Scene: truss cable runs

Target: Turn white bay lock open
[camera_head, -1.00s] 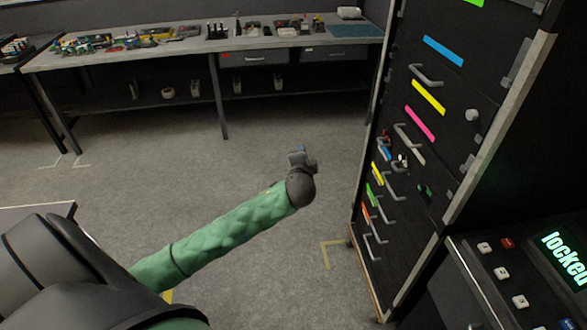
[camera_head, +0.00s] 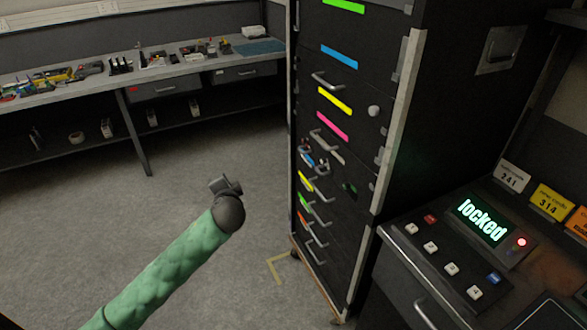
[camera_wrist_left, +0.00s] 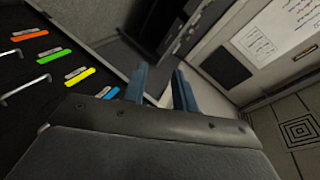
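A dark cabinet (camera_head: 345,82) of drawers stands right of centre in the head view. A white round knob (camera_head: 374,111) sits on its front, right of the yellow and pink strips; I cannot tell whether it is the white bay lock or how it is turned. A dark green knob (camera_head: 350,188) sits lower. My left gripper (camera_head: 225,187) is in front of the cabinet, to its left and apart from it. In the left wrist view its two blue fingers (camera_wrist_left: 160,88) are spread with nothing between them. My right gripper is out of view.
A console with white and red buttons and a screen (camera_head: 482,222) reading "locked", beside a red light (camera_head: 522,242), stands at the lower right. Numbered cards (camera_head: 512,177) stand behind it. A workbench (camera_head: 100,88) with small items runs along the back left. The floor between is clear.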

